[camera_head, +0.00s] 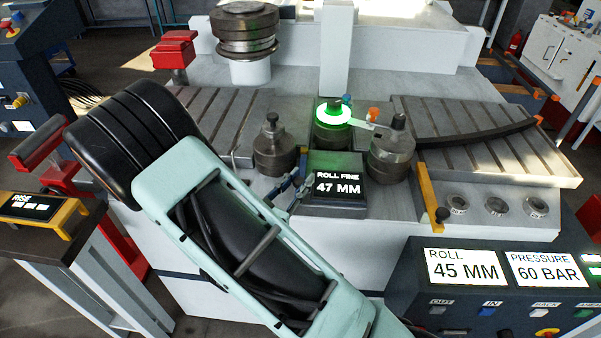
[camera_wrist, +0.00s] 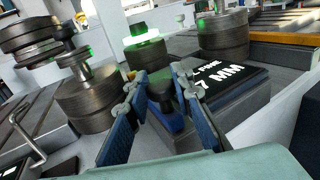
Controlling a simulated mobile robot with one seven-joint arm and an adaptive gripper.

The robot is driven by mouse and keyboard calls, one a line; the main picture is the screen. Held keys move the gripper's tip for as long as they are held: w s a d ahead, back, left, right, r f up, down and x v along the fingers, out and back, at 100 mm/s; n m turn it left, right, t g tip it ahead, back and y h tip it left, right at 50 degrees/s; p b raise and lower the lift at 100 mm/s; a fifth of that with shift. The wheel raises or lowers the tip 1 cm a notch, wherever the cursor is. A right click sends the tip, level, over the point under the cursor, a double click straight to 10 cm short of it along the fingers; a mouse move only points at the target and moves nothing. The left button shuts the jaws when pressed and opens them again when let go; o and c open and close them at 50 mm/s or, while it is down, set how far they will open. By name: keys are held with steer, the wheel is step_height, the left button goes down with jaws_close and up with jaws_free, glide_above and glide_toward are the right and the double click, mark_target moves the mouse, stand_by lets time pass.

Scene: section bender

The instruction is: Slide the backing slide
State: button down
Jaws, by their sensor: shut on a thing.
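My gripper (camera_head: 292,188) reaches in from the left of the ROLL FINE display; it also shows in the wrist view (camera_wrist: 160,108). Its two blue fingers are shut on a dark knob (camera_wrist: 160,88) with a blue base. The knob stands just left of the ROLL FINE display (camera_head: 338,184), which reads 47 MM. Most of the knob is hidden by the fingers in the head view. I cannot tell for sure which part is the backing slide. A roller with a glowing green ring (camera_head: 333,116) stands behind the display.
A left roller (camera_head: 274,150) and a right roller (camera_head: 391,150) flank the display closely. A yellow bar (camera_head: 427,192) lies farther right. The control panel (camera_head: 480,285) in front reads ROLL 45 MM and PRESSURE 60 BAR. A dark curved bar (camera_head: 475,137) lies on the right slotted table.

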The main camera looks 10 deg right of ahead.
steer(key=shift+s+f, duration=0.15)
steer(key=c, duration=1.7)
jaws_free()
steer(key=shift+o, duration=0.2)
steer(key=shift+s+a, duration=0.1)
steer(key=shift+a, duration=0.05)
steer(key=v, duration=1.1)
steer(key=shift+s+a, duration=0.2)
steer(key=shift+s, duration=0.15)
steer(key=shift+r, duration=0.25)
